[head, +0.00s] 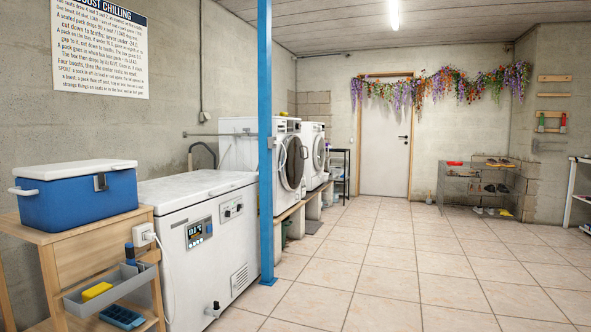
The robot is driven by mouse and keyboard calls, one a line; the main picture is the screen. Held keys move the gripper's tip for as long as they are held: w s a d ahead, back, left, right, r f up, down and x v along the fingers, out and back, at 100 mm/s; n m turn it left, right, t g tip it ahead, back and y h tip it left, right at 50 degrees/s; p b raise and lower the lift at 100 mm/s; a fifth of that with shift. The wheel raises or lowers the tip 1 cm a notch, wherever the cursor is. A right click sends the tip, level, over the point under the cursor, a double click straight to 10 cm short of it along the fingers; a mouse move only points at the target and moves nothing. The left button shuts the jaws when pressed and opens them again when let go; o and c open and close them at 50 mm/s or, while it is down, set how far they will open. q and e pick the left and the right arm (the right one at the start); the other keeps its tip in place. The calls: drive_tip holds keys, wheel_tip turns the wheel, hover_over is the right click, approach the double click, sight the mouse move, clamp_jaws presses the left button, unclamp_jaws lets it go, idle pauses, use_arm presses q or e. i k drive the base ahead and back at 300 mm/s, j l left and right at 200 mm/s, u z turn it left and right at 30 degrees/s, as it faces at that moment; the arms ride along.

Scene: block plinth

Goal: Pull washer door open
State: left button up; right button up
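Two white front-loading machines stand on a raised block plinth along the left wall. The nearer machine (240,145) has a round dark door (292,162) that faces right and looks closed. The farther machine (312,140) also has a round door (319,153), which looks closed too. I cannot tell from here which of them is the washer. Neither of my grippers shows in the head view.
A blue post (266,120) stands in front of the nearer machine. A white chest freezer (203,245) and a wooden stand (95,262) with a blue cooler (80,202) are at near left. The tiled floor (400,262) is open to the right. A shoe rack (477,184) stands at the back.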

sight(291, 174)
drive_tip(key=i+z, duration=0.3)
drive_tip(key=i, duration=0.7)
drive_tip(key=i+l, duration=0.1)
drive_tip(key=i, duration=1.4)
drive_tip(key=i+l, duration=0.1)
drive_tip(key=i, duration=2.9)
